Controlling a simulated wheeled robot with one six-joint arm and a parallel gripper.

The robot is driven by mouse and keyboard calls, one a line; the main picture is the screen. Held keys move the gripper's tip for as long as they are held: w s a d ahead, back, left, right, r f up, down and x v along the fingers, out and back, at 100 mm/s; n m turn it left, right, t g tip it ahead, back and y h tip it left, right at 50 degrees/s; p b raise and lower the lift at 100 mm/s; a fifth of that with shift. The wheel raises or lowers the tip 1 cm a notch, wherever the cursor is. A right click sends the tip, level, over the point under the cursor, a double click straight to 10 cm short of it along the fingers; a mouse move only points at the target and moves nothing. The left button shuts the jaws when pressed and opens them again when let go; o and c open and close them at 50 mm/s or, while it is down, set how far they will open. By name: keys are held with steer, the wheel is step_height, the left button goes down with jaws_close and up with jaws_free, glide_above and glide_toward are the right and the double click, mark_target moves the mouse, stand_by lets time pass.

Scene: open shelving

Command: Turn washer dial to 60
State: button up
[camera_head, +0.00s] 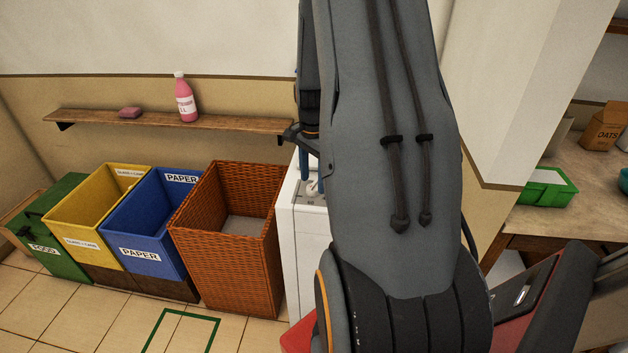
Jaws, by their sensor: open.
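The white washer (301,225) stands right of the wicker basket, mostly hidden behind my arm. Only its left side and part of its top show. A small pale knob-like part (312,188) shows on its top; I cannot tell for sure that it is the dial, and no numbers are readable. My gripper (311,172) is partly hidden by my arm. It points down over the washer's top with its bluish fingers open, close above or around the pale part. I cannot tell whether they touch it.
A wicker basket (222,250) stands close left of the washer, then blue (150,263), yellow (85,245) and green (55,259) bins. A wall shelf (150,119) holds a pink bottle (184,98) and a pink bar (130,112). A counter with a green tray (545,190) is right.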

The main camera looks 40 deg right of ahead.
steer(key=shift+f, duration=0.95)
steer(key=c, duration=1)
steer(key=shift+n+p, duration=0.35)
steer(key=shift+n, duration=1.55)
steer(key=shift+c, duration=0.2)
steer(key=o, duration=1)
steer(key=shift+o, duration=0.2)
steer(key=shift+r, duration=0.1)
